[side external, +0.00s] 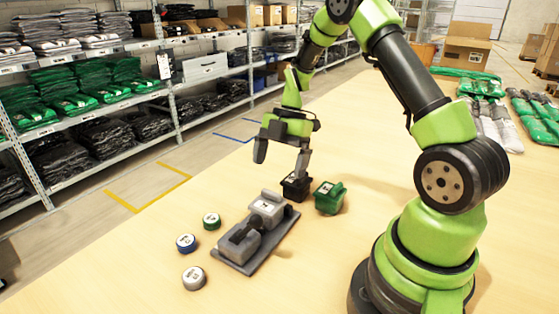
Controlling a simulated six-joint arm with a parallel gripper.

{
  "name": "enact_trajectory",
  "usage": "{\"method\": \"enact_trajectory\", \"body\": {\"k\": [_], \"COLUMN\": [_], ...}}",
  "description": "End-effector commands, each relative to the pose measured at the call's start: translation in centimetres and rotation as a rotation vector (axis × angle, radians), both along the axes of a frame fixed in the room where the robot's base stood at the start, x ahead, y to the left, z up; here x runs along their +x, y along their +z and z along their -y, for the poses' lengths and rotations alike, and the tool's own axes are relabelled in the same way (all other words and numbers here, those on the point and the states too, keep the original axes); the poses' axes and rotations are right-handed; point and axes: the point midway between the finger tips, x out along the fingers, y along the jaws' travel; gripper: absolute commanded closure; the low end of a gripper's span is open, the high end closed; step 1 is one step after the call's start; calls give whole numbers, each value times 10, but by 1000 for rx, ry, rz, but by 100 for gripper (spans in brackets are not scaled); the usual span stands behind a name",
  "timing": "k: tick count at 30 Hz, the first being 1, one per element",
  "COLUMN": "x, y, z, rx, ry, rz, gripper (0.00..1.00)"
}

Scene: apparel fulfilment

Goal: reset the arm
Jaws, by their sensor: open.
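My gripper (281,162) is open above the table, fingers pointing down and spread apart. Nothing shows between the fingers. Its right finger ends just above or against a small black block (296,188); I cannot tell whether they touch. A green block (328,198) sits on the table just right of the black one. A dark grey plate (238,264) lies in front of my gripper, with a light grey block (267,208) and a darker grey piece (240,243) on it.
Folded green and white garments (490,115) lie at the table's far right. A cardboard box (466,48) stands behind. The table's middle right is clear.

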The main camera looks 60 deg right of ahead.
Motion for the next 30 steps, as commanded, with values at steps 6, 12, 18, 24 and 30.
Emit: {"method": "enact_trajectory", "body": {"k": [6,12,18,24,30], "x": [1,-14,-53,-104,-143], "y": [24,94,151,183,191], "z": [-10,-46,-85,-114,-128], "rx": [-35,-98,-56,119,338], "ry": [-100,-485,-946,-1385,-1693], "rz": [-9,-24,-15,-15,-66], "gripper": [5,5,5,5,5]}}
